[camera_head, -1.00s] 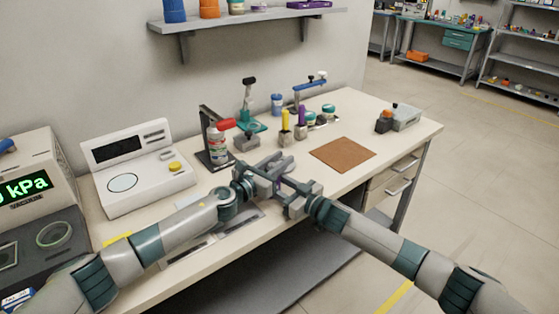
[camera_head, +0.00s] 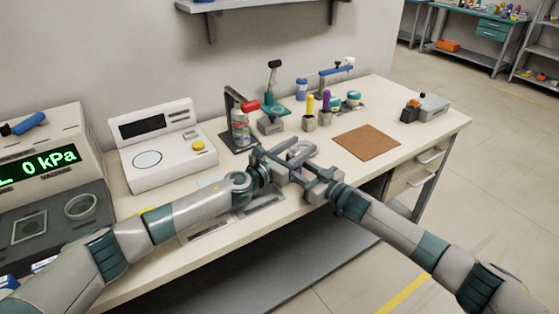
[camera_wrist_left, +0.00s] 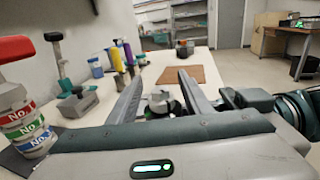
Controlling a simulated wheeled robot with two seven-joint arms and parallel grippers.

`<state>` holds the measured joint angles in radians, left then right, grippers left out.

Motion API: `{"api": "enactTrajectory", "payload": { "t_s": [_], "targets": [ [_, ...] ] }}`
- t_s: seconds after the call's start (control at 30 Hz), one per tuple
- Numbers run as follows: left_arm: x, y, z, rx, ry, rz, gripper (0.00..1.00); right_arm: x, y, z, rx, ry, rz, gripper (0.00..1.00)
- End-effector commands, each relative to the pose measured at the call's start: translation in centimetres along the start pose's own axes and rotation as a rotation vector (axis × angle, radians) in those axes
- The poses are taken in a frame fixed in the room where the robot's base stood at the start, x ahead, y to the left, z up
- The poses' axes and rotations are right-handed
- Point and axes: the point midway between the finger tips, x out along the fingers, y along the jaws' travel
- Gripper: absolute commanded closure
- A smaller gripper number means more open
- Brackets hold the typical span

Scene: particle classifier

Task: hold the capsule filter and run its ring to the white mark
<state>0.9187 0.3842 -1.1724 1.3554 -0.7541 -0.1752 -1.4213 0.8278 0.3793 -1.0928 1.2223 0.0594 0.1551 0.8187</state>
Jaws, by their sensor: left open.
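My left gripper (camera_head: 292,155) is open over the front part of the bench. Its two fingers point away and stand apart in the left wrist view (camera_wrist_left: 160,88). A pale rounded part, which looks like the capsule filter (camera_head: 303,149), shows by the fingertips; it also shows between the fingers in the left wrist view (camera_wrist_left: 160,103). Its ring and white mark are too small or hidden to make out. I cannot tell whether the fingers touch it. My right gripper (camera_head: 305,175) comes in from the right, close to the left one; its fingers overlap with it in view.
A white instrument (camera_head: 160,150) and a pressure display unit (camera_head: 45,160) stand to the left. Yellow- and purple-topped items (camera_head: 310,105) stand farther back. A brown mat (camera_head: 367,143) lies clear on the right.

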Motion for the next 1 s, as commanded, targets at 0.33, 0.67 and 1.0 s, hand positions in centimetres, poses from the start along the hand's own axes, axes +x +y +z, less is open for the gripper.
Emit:
{"api": "enactTrajectory", "payload": {
  "t_s": [0.33, 0.67, 1.0],
  "targets": [
    [-5.8, 0.1, -0.1, 0.000, 0.002, 0.001, 0.55, 0.0, 0.0, 0.1, 0.000, -0.001, 0.000, 1.00],
    [-9.6, 0.0, 0.0, -0.001, 0.001, 0.000, 0.55, 0.0, 0.0, 0.0, 0.000, -0.001, 0.000, 1.00],
    [-9.9, 0.0, 0.0, -0.002, 0.001, 0.000, 0.55, 0.0, 0.0, 0.0, 0.000, -0.001, 0.000, 1.00]
  ]
}}
